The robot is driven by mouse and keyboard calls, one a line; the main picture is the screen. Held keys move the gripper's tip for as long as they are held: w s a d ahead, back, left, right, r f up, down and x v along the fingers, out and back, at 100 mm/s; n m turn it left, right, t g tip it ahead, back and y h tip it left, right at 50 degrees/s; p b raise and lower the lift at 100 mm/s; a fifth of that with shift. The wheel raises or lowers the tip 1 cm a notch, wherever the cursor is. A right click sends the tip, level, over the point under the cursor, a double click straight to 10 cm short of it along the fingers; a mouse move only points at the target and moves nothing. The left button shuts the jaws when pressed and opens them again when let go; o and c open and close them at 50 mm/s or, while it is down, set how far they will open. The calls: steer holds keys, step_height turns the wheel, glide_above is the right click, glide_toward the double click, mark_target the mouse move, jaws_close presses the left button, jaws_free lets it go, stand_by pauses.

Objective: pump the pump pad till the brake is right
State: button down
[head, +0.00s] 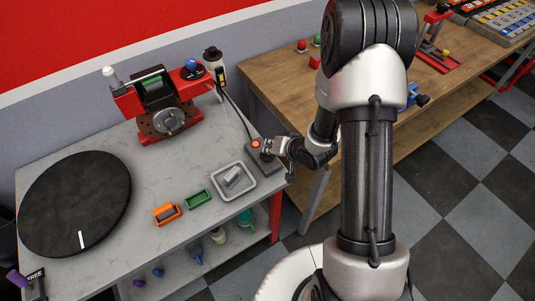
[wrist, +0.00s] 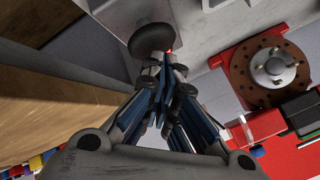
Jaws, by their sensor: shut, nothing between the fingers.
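The pump pad (head: 258,157) is a dark grey block with a red spot on top, near the right edge of the grey bench. My gripper (head: 269,146) is shut and empty, its tips right at the red spot from the right. In the wrist view my closed fingertips (wrist: 165,60) are beside a dark round piece (wrist: 150,37), with a bit of red just past them; I cannot tell whether they touch or press. The brake (head: 168,120), a round disc with a silver hub on a red stand, is at the back of the bench; its disc (wrist: 268,70) shows in the wrist view.
A grey tray (head: 246,190) with a grey block is close in front of the pad. A wooden bench (head: 275,85) stands right.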

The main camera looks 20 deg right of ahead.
steer(key=shift+f+b, duration=0.65)
steer(key=shift+f, duration=0.25)
stand_by(0.6)
steer(key=shift+r, duration=0.1)
steer(key=shift+r+p, duration=1.3)
steer(key=shift+r, duration=0.05)
step_height(320, 180, up, 5)
steer(key=p, duration=0.4)
stand_by(0.6)
